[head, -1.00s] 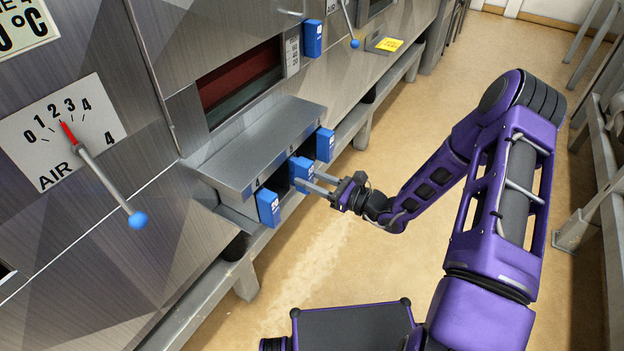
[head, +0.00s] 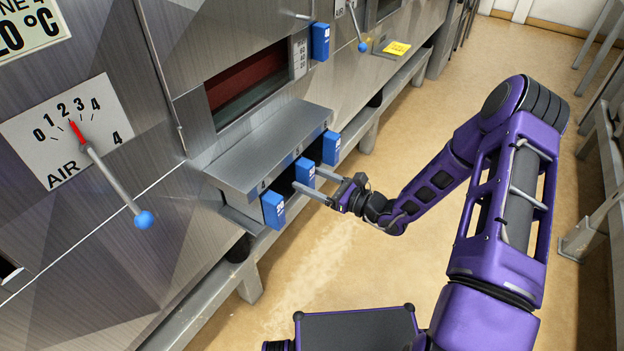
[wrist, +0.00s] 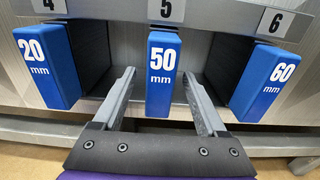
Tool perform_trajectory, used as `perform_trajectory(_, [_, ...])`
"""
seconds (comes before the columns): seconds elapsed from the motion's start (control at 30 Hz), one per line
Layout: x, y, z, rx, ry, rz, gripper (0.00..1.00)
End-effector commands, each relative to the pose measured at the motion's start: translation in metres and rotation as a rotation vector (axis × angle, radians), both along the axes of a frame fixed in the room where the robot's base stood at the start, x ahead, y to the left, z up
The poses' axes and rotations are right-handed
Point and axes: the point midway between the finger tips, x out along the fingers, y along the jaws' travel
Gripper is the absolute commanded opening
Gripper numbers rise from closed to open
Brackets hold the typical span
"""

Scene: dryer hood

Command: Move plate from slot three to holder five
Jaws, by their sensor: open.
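A blue plate marked 50 mm (wrist: 162,75) sits in the holder labelled 5 (wrist: 165,9), upright with its front end facing me. It also shows in the head view (head: 305,172). My gripper (wrist: 158,75) is open, with one finger on each side of this plate. Gaps show between the plate and both fingers, so nothing is gripped. In the head view my gripper (head: 308,181) is at the front of the holder row under the grey ledge (head: 262,150). No label for slot three is readable.
Blue plates marked 20 mm (wrist: 48,65) and 60 mm (wrist: 268,83) flank it in holders 4 and 6. Another blue plate (head: 320,42) is higher up beside a scale. An air lever (head: 115,184) sticks out at the left. The floor beside my arm is clear.

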Motion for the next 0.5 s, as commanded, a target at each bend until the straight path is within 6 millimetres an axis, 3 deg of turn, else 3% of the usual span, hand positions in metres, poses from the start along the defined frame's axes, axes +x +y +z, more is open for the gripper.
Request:
perform_trajectory(0.27, [-0.015,-0.022,0.001,0.0,0.001,-0.003,0.75])
perform_trajectory(0.5, [-0.049,-0.069,0.002,0.0,0.001,-0.005,0.75])
